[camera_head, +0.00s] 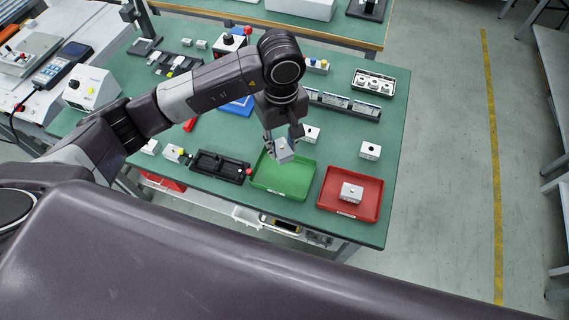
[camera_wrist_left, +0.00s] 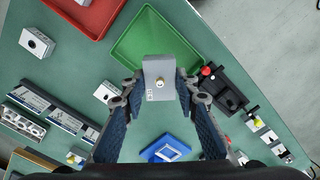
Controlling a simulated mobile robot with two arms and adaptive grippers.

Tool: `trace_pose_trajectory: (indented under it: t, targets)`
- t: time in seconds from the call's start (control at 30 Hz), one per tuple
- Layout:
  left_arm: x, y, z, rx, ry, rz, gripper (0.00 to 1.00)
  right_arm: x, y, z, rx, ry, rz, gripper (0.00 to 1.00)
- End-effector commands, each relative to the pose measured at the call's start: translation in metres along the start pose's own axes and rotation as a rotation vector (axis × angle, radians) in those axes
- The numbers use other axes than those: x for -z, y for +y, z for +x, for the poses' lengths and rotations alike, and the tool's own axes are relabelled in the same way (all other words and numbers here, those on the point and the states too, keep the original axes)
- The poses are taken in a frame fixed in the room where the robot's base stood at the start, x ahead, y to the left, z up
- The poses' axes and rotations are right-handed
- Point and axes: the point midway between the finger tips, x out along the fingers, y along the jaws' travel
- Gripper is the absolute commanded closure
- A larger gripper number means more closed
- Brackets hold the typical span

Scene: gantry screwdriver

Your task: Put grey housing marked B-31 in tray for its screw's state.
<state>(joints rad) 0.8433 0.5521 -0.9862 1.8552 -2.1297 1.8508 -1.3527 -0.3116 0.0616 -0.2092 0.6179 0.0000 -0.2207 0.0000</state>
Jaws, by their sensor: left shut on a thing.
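My left gripper (camera_head: 284,143) is shut on a grey housing (camera_head: 283,152) and holds it above the back part of the green tray (camera_head: 285,192). In the left wrist view, the housing (camera_wrist_left: 158,68) sits between the fingertips (camera_wrist_left: 158,88). A brass-coloured screw (camera_wrist_left: 160,82) shows on its face, with a small mark beside it too small to read. I cannot tell how far in the screw sits. The green tray's visible floor (camera_wrist_left: 150,40) is empty. The red tray (camera_head: 330,183) at its right holds another grey housing (camera_head: 351,192). My right gripper is not in view.
Loose housings stand behind the trays, at the right (camera_head: 370,150) and near the gripper (camera_head: 311,134). A black fixture (camera_head: 220,166) lies left of the green tray. Long grey racks (camera_head: 342,104) and a blue tray (camera_head: 238,107) lie further back. Bare green tabletop surrounds the right housing.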

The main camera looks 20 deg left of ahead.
Motion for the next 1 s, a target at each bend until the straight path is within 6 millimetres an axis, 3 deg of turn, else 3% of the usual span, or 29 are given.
trace_pose_trajectory:
  t: [0.2,0.4,0.63,1.0]
  targets:
    - [-0.002,0.0,0.051,0.002,-0.004,-0.001,0.95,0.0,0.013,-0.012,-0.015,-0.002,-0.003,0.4]
    - [0.0,0.001,0.071,-0.001,-0.001,-0.001,0.95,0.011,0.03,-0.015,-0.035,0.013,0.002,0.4]
    - [-0.001,0.001,0.103,0.0,-0.003,-0.002,0.95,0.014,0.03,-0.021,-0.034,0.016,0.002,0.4]
    - [0.0,0.001,0.113,-0.002,0.001,0.0,0.95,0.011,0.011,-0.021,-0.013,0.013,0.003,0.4]
